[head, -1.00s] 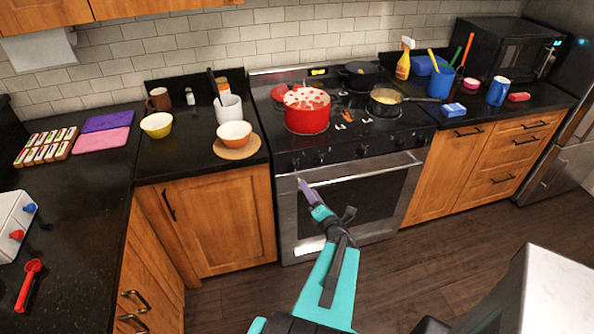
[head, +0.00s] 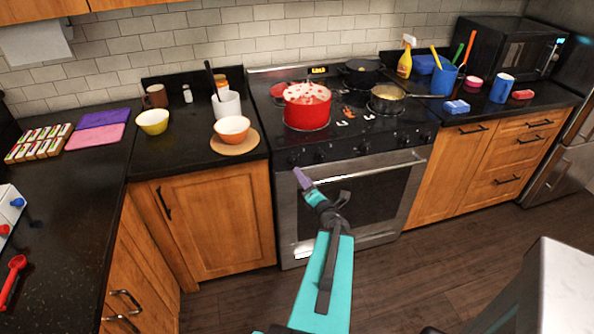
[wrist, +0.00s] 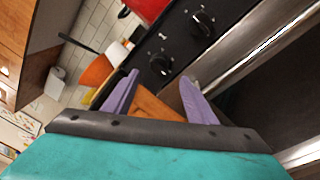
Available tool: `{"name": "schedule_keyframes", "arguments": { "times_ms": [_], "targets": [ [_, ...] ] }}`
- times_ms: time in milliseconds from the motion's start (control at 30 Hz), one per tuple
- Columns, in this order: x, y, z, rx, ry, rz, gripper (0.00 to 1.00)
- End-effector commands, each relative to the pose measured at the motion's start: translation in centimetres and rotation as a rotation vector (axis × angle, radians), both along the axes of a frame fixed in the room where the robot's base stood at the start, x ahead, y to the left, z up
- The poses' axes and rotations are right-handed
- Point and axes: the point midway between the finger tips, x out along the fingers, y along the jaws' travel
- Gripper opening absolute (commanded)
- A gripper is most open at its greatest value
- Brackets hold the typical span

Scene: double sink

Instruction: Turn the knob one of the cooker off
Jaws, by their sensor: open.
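The cooker (head: 340,190) stands in the middle, with a row of black knobs along its front panel. The leftmost knob (head: 293,160) shows in the head view just above and left of my gripper (head: 300,177). In the wrist view my gripper (wrist: 158,93) has its two purple fingers apart and nothing between them. That end knob (wrist: 162,63) is beyond the fingertips, and the second knob (wrist: 203,22) is farther along the panel. I see no contact with either knob. The exact setting of the knobs is too small to read.
The oven door handle (head: 368,170) runs across just below the knobs, close to my gripper. A red pot (head: 306,113) and a pan (head: 387,102) sit on the hob. An orange bowl (head: 232,128) stands on the counter to the left. The floor in front is clear.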

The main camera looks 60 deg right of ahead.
Motion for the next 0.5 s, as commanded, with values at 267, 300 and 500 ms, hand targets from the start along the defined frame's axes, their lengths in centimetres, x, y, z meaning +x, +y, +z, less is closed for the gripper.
{"name": "schedule_keyframes", "arguments": {
  "times_ms": [267,300,500],
  "targets": [
    [0.6,0.0,0.0,-0.001,0.000,0.001,0.52],
    [0.7,-0.1,0.0,-0.001,0.000,0.001,0.52],
    [1.3,-0.4,0.0,-0.001,0.000,0.003,0.52]
  ]
}}
